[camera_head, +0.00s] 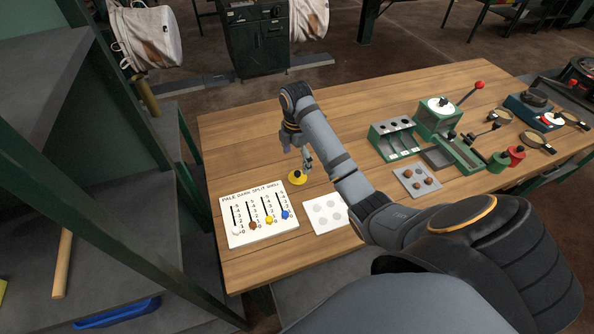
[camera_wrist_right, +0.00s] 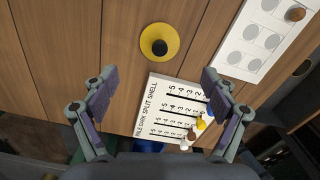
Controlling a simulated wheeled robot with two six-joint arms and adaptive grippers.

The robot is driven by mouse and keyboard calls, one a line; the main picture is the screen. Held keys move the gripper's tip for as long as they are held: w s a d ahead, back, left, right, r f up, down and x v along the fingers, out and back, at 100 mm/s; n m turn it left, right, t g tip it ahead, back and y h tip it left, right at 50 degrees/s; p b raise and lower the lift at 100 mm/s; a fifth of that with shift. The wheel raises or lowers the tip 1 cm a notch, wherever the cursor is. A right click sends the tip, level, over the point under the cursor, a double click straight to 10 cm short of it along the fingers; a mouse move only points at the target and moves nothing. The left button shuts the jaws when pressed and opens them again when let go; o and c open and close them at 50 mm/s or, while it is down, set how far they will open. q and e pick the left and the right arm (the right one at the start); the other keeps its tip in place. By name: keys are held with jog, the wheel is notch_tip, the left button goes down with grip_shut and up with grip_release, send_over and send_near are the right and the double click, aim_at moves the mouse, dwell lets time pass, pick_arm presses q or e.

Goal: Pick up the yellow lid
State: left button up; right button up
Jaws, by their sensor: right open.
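The yellow lid (camera_head: 297,177) is a small round disc with a dark knob on top, lying on the wooden table near its left end. It also shows in the right wrist view (camera_wrist_right: 159,46), whole, beyond the fingertips. My right gripper (camera_head: 305,162) points down above the table close to the lid. In the right wrist view my right gripper (camera_wrist_right: 158,85) is open, its two fingers wide apart with nothing between them, and a gap of bare table shows between fingers and lid. My left gripper is not in view.
A white score board (camera_head: 258,213) with sliding beads lies left of a white card with grey circles (camera_head: 326,213). A grey tray with brown pieces (camera_head: 417,181), a green box (camera_head: 394,139) and a green lever device (camera_head: 437,118) stand farther right. The wooden table behind the lid is bare.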

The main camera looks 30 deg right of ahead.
aim_at(297, 173)
jog(key=f, duration=0.1)
jog(key=f+b, duration=0.1)
jog(key=shift+w+f, duration=0.2)
jog(key=shift+f, duration=0.2)
jog(key=shift+f+b, duration=0.2)
jog(key=shift+b, duration=0.1)
jog(key=f+b, duration=0.1)
jog(key=f, duration=0.1)
jog(key=f+b, duration=0.2)
jog(key=shift+s+d, duration=0.15)
jog(key=shift+s, duration=0.05)
jog(key=shift+f, duration=0.35)
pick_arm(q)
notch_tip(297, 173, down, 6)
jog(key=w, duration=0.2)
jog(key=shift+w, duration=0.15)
pick_arm(e)
jog(key=shift+r, duration=0.1)
jog(key=shift+c, duration=0.7)
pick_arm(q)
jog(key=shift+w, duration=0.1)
pick_arm(e)
jog(key=c, duration=0.9)
